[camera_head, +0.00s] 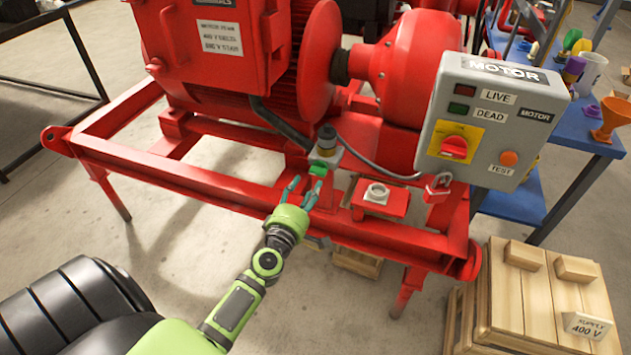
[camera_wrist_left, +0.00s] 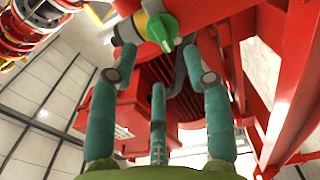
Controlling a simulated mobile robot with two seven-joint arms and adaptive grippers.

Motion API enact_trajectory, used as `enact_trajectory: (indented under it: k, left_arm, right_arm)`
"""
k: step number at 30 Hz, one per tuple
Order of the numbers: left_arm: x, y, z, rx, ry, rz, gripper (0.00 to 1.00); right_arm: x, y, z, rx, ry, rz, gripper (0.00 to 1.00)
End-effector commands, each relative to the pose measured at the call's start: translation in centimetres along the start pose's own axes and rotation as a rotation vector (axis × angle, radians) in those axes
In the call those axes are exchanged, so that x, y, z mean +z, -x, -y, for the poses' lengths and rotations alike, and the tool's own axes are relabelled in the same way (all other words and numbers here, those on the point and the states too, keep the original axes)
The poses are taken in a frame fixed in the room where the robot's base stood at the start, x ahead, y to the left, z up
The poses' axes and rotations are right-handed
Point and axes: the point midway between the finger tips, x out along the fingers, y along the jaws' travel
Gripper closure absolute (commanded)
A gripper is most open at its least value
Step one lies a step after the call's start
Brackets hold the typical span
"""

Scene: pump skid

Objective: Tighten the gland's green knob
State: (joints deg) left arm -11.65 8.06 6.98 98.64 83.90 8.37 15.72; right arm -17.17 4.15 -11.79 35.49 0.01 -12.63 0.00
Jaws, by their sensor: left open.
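The gland's green knob (camera_head: 318,170) sits on a small pale fitting at the front of the red skid, below a dark cylindrical cap (camera_head: 327,137). In the left wrist view the green knob (camera_wrist_left: 163,31) is at the top middle, with a raised grip bar across its face. My left gripper (camera_head: 303,189) has teal fingers, spread open and empty, just below and left of the knob in the head view. In the left wrist view the fingers (camera_wrist_left: 158,85) point toward the knob with a gap between. My right gripper is not in view.
The red frame rail (camera_head: 220,190) runs below the knob. A wooden crate (camera_head: 530,300) is at lower right, and a blue bench (camera_head: 590,125) stands behind.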

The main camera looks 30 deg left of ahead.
Motion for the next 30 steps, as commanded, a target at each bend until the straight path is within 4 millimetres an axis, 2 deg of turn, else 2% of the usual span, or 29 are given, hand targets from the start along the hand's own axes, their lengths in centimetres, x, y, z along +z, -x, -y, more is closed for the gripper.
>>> enact_trajectory:
  k: [6,12,23,24,26,27,30]
  left_arm:
    - [0.1,-3.5,-0.1,0.001,-0.001,0.002,0.51]
    - [0.1,-5.8,0.0,-0.001,-0.002,0.003,0.51]
    - [0.1,-6.3,0.0,-0.003,-0.004,0.003,0.51]
    - [0.1,-6.3,0.0,-0.003,-0.004,0.003,0.67]
    - [0.1,-6.3,0.0,-0.003,-0.004,0.003,0.91]
    - [0.1,-6.3,0.0,-0.003,-0.004,0.003,1.0]
    - [0.1,-6.3,0.0,-0.003,-0.004,0.003,1.0]
  right_arm:
    - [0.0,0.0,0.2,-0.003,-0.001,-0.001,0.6]
    - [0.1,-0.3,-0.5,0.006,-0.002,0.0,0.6]
    - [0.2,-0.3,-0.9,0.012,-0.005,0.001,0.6]
    - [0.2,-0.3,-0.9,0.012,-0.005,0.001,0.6]
    - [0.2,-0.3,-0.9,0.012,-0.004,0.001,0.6]
    - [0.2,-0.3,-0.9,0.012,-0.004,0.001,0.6]
    - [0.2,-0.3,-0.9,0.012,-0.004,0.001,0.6]
